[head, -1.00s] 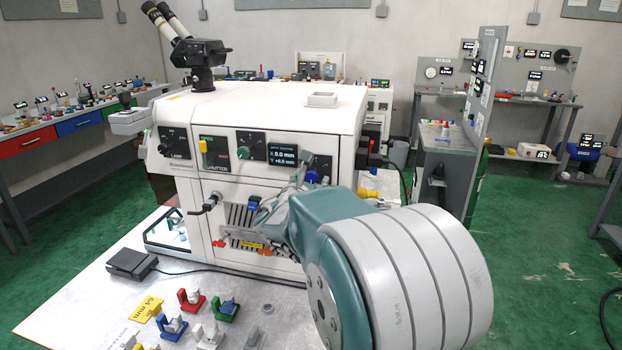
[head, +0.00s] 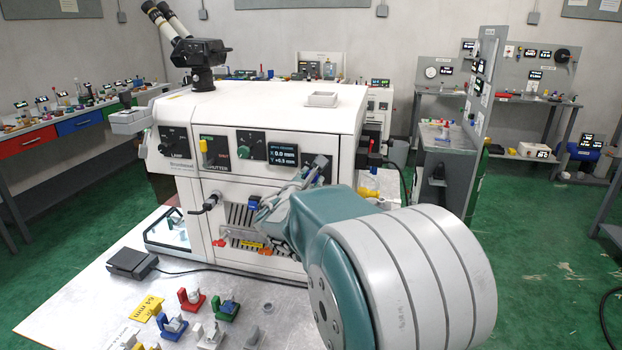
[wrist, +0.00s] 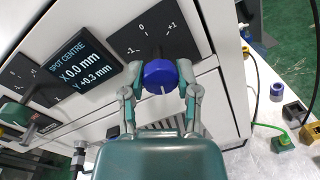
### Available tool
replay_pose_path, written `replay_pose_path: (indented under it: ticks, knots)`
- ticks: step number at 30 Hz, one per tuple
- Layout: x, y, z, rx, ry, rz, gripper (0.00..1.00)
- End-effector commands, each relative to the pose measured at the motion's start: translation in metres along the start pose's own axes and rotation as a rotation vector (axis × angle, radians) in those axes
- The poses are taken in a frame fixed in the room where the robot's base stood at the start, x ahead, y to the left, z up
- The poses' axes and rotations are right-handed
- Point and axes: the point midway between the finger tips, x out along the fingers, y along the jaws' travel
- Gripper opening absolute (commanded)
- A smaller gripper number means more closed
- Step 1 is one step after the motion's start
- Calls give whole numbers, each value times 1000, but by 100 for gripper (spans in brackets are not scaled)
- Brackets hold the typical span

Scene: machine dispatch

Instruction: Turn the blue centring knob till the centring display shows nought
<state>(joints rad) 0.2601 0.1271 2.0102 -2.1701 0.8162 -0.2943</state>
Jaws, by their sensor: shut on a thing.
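The blue centring knob (wrist: 160,73) sits on a dark dial plate (wrist: 150,32) marked -1, 0 and +1 in the wrist view. My gripper (wrist: 162,87) is shut on the knob, one finger at each side. The centring display (wrist: 76,72) to the left reads X 0.0 mm and Y +0.3 mm in the wrist view. In the head view the display (head: 283,155) is small and its Y figure is hard to read. There my gripper (head: 316,168) is at the panel's right end and mostly hides the knob.
The white machine (head: 270,105) carries a green knob (head: 244,152) and a yellow shutter lever (head: 203,146) left of the display. Coloured holders (head: 192,301) and a black pedal (head: 131,263) lie on the bench in front. A yellow part (head: 368,193) is at the right.

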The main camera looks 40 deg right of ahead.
Motion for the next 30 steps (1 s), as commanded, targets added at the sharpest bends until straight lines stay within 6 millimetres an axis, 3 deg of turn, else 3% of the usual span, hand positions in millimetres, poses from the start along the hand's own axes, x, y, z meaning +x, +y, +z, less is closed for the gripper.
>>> replay_pose_path:
  ticks: [13,30]
  knots:
    - [0,0,1,258,17,-2,0]
    - [0,0,0,307,21,-3,0]
